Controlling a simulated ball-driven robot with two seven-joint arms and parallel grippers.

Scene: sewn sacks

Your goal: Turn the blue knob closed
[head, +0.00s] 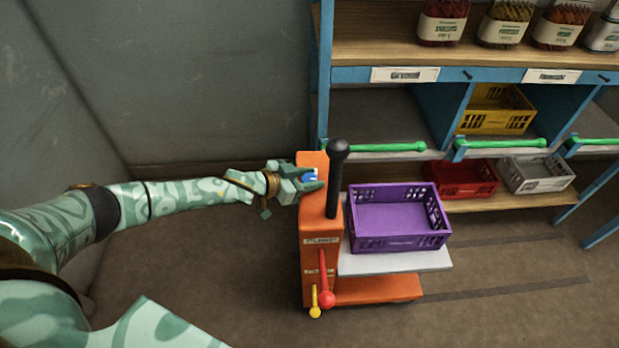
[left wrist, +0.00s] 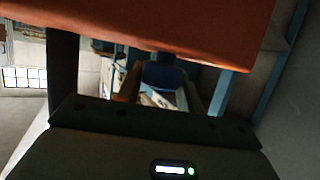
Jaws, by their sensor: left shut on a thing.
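The blue knob (head: 309,177) is on the upper part of an orange cart (head: 311,222), and most of it is hidden by my fingers. My left gripper (head: 307,179) is at the knob and shut on it. In the left wrist view the dark blue knob (left wrist: 165,75) shows between the two fingers (left wrist: 165,98), under the orange face of the cart. The knob's turned angle cannot be made out. My right gripper is not in view.
A black handle (head: 337,170) stands beside the knob. A red lever (head: 326,290) and a yellow lever (head: 315,302) are lower on the cart. A purple crate (head: 402,243) sits on its grey platform. Shelves (head: 390,48) with green bars stand behind. Floor is free at left.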

